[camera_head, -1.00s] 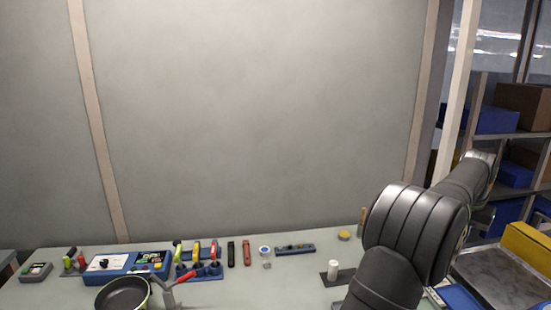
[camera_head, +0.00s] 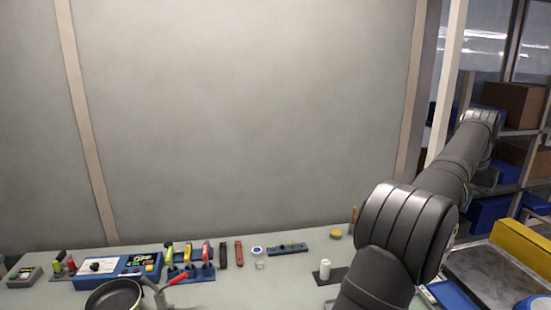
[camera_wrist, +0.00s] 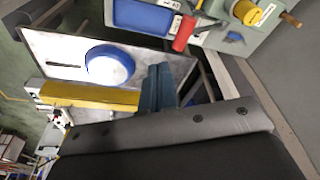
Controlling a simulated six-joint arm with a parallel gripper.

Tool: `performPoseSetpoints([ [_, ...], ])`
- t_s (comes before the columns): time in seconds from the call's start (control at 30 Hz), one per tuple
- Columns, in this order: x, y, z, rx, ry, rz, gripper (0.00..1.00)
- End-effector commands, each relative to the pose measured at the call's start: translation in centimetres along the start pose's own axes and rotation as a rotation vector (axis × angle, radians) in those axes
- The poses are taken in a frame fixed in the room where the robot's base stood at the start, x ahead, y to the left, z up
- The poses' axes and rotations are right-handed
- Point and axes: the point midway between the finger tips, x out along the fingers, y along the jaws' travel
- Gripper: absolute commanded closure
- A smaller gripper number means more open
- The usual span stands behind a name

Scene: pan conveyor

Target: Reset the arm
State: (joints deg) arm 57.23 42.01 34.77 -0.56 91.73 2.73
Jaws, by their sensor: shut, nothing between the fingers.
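My gripper (camera_wrist: 158,88) shows in the wrist view with its two blue-grey fingers together and nothing between them. It is in front of a pale metal surface (camera_wrist: 62,50) that carries a round blue-and-white object (camera_wrist: 108,65). The fingers overlap the view of that surface's edge; I cannot tell the gap between them. In the head view my arm rises at the right and leans toward the shelves, and the fingers are not visible there.
A yellow bar (camera_head: 521,245) borders the metal surface at right. A dark pan (camera_head: 112,295), a blue control box (camera_head: 120,268) and a white cylinder (camera_head: 325,268) stand on the bench. Blue and brown boxes fill the shelf (camera_head: 513,105). The wall side is clear.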

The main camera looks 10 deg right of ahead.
Motion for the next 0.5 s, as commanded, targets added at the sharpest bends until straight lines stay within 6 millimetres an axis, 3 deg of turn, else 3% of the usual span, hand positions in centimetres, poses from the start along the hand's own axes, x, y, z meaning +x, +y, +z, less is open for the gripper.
performPoseSetpoints([
  [0.37, -0.26, 0.03, -0.02, 0.000, -0.001, 0.000, 1.00],
  [0.5, 0.51, -0.05, 0.10, 0.000, -0.003, 0.000, 1.00],
])
